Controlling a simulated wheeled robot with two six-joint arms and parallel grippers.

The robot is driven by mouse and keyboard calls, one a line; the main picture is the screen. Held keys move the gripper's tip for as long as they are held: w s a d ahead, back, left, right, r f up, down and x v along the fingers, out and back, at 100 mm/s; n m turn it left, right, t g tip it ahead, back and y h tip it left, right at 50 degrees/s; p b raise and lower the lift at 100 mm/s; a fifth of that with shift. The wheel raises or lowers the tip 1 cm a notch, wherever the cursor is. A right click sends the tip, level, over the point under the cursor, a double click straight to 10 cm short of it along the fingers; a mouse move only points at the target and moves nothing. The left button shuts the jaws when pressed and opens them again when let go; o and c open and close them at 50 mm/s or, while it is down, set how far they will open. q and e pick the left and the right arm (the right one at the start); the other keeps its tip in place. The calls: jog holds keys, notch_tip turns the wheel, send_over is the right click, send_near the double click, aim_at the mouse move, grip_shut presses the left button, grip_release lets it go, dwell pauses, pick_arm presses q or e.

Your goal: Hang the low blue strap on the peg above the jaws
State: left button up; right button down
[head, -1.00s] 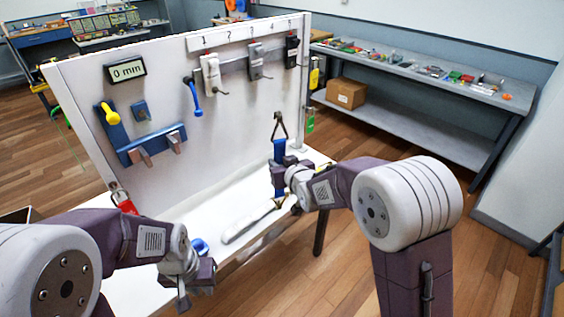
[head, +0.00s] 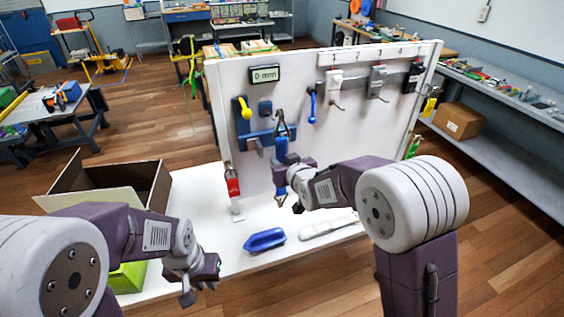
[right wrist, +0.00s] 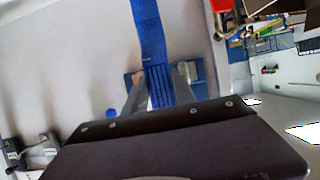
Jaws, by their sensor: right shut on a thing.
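The blue strap (head: 280,175) hangs upright from my right gripper (head: 290,170), which is shut on it. A dark triangular ring (head: 282,124) tops the strap, and a small metal end hangs below. In the right wrist view the strap (right wrist: 150,35) rises from between the two fingers. The blue jaw fixture (head: 256,135) on the white board is behind the strap, which hides part of it. A small blue block (head: 265,108) sits above the jaws; its peg is too small to make out. My left gripper (head: 200,287) is empty and looks open, low at the bench's front left.
A yellow lever (head: 245,107), a display (head: 264,74) and a blue-handled hook (head: 311,104) are on the board. A red tool (head: 232,182) stands at its left edge. A blue handle (head: 264,240) and a white tool (head: 328,225) lie on the bench. An open box (head: 150,182) stands left.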

jog(key=shift+w+a+p, duration=0.15)
jog(key=shift+w+a, duration=0.1)
jog(key=shift+w, duration=0.25)
jog(key=shift+w+a+p, duration=0.15)
jog(key=shift+w+a, duration=0.05)
jog(key=shift+w, duration=0.25)
jog(key=shift+w+a+f+p, duration=0.1)
jog(key=shift+w+a+p, duration=0.2)
jog(key=shift+w, duration=0.55)
jog(key=shift+w+a+f+p, duration=0.1)
jog(key=shift+w+a+p, duration=0.25)
jog(key=shift+w, duration=0.55)
jog(key=shift+w+a+p, duration=0.15)
jog(key=shift+w+p, duration=0.25)
jog(key=shift+w, duration=0.45)
jog(key=shift+w+a+f+b, duration=0.25)
jog(key=shift+w+f+b, duration=0.5)
jog(key=shift+b, duration=0.05)
jog(key=c, duration=0.9)
grip_release()
jog(key=shift+c, duration=0.2)
jog(key=b, duration=0.2)
send_near(269, 146)
jog(key=v, duration=0.3)
jog(key=shift+s, duration=0.2)
jog(key=shift+w, duration=0.15)
